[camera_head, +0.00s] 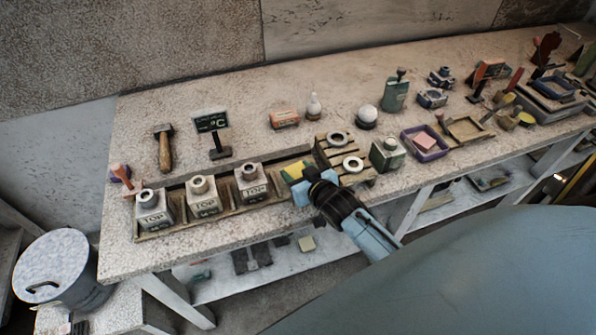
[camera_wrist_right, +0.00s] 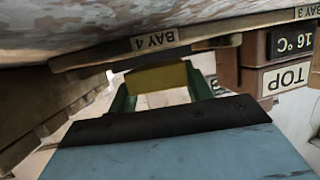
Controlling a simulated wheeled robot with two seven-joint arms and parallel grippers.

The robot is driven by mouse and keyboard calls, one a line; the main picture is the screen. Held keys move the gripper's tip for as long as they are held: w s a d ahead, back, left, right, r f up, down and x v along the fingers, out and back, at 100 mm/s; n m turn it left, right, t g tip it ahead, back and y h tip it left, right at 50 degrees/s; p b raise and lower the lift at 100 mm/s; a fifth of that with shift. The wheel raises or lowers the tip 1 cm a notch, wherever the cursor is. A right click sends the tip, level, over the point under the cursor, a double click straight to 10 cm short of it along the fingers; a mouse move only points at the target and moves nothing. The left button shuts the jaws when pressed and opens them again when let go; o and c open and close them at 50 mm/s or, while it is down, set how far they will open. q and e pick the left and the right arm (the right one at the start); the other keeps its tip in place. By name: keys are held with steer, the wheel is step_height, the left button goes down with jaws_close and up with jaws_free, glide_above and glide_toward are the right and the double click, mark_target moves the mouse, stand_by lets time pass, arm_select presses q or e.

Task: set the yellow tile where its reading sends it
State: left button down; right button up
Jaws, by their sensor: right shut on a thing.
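My right gripper (camera_head: 298,180) is shut on the yellow tile (camera_head: 296,170), at the right end of a long wooden tray (camera_head: 188,225). In the right wrist view the yellow tile (camera_wrist_right: 157,77) sits between the green fingers (camera_wrist_right: 160,92), near a label reading BAY 4 (camera_wrist_right: 153,42). I cannot tell whether the tile touches the tray. Three pale blocks marked TOP (camera_head: 153,208) stand in the tray. In the wrist view a dark plate reading 16 °C (camera_wrist_right: 291,41) shows on a block near BAY 3. A dark sign with °C (camera_head: 211,121) stands behind the tray. My left gripper is not in view.
A slatted rack with rings (camera_head: 338,139) and a green bottle (camera_head: 388,154) stand close right of my gripper. The bench front left of the tray is clear.

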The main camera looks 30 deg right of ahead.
steer(key=shift+f+b, duration=0.4)
steer(key=shift+f, duration=0.25)
steer(key=o, duration=1.1)
steer(key=shift+o, duration=0.2)
steer(key=shift+r+p, duration=2.05)
steer(key=shift+p, duration=0.2)
steer(key=shift+f, duration=0.1)
